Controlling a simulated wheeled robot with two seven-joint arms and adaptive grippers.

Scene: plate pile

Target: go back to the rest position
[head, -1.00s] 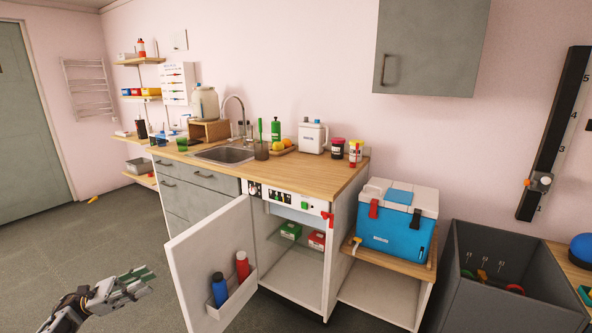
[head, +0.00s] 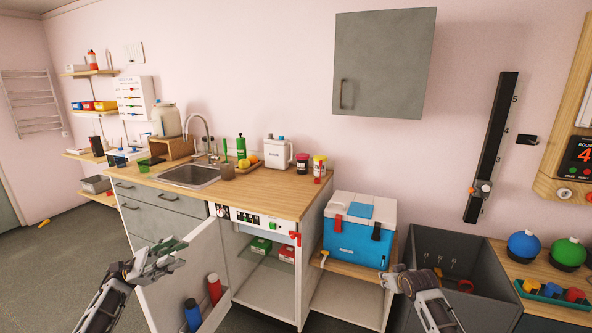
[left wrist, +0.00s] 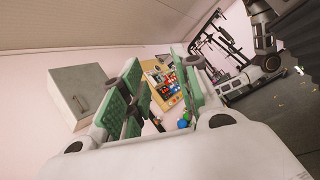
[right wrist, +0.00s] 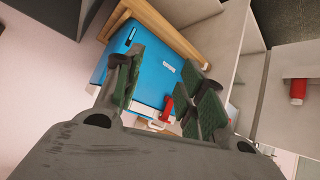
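My left gripper (head: 180,250) is raised in front of the open white cabinet door, empty. Its green-padded fingers stand apart, which also shows in the left wrist view (left wrist: 160,75). My right gripper (head: 396,280) is in front of the blue cooler's lower right side, partly seen from behind. In the right wrist view its green-padded fingers (right wrist: 165,85) are spread, with nothing held between them. The blue cooler (right wrist: 138,75) shows behind the gap between those fingers.
The cooler (head: 352,243) stands on a low wooden-topped shelf. The open cabinet door (head: 160,285) carries a blue and a red bottle. A dark grey bin (head: 490,262) is at the right, near a table with balls. Open floor (head: 50,285) lies at the left.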

